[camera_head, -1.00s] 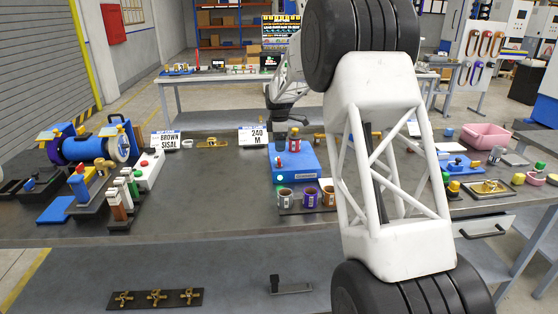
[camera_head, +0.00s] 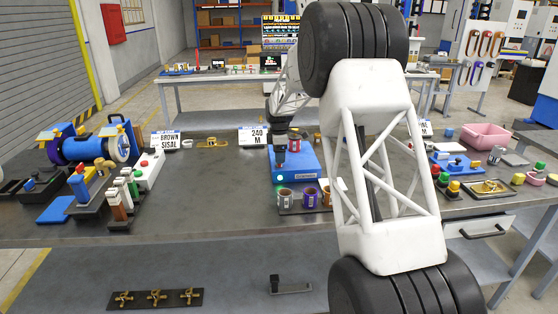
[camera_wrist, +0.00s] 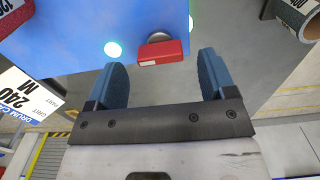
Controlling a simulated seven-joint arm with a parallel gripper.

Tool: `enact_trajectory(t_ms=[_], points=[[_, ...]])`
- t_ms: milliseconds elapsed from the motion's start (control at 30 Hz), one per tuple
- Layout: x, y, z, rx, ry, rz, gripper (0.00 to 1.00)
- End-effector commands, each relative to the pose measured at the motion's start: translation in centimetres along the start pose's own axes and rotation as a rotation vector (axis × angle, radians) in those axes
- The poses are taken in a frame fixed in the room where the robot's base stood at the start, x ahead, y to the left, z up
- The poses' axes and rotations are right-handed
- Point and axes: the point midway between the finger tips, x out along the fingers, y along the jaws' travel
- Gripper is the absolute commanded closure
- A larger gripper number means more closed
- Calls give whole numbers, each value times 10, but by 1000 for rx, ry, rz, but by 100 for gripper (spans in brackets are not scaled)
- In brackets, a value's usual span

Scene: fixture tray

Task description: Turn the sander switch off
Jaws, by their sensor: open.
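The blue sander (camera_head: 308,160) stands on the middle of the bench, with a red drum sleeve (camera_head: 295,136) on top. In the wrist view the sander's blue face (camera_wrist: 120,25) fills the top. A red switch lever (camera_wrist: 160,53) on a round metal base sticks out from its edge, and a lit green lamp (camera_wrist: 112,49) is beside it. My gripper (camera_wrist: 163,80) is open and empty, with its blue fingers on either side of the lever's line and no contact visible. In the head view my gripper (camera_head: 279,160) is at the sander's left side and hides the switch.
A rack of grit sleeves (camera_head: 305,200) stands in front of the sander; one sleeve (camera_wrist: 297,12) shows in the wrist view. A "240 M" sign (camera_head: 253,137) is behind left. A red-button control box (camera_head: 149,168) is farther left. Bare bench lies between.

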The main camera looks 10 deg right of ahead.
Motion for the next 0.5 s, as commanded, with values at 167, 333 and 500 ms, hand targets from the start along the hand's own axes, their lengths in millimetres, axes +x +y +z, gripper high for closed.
enact_trajectory(t_ms=[167,333,500], points=[[17,0,0,0,0,0,23],[26,0,0,0,0,0,23],[27,0,0,0,0,0,23]])
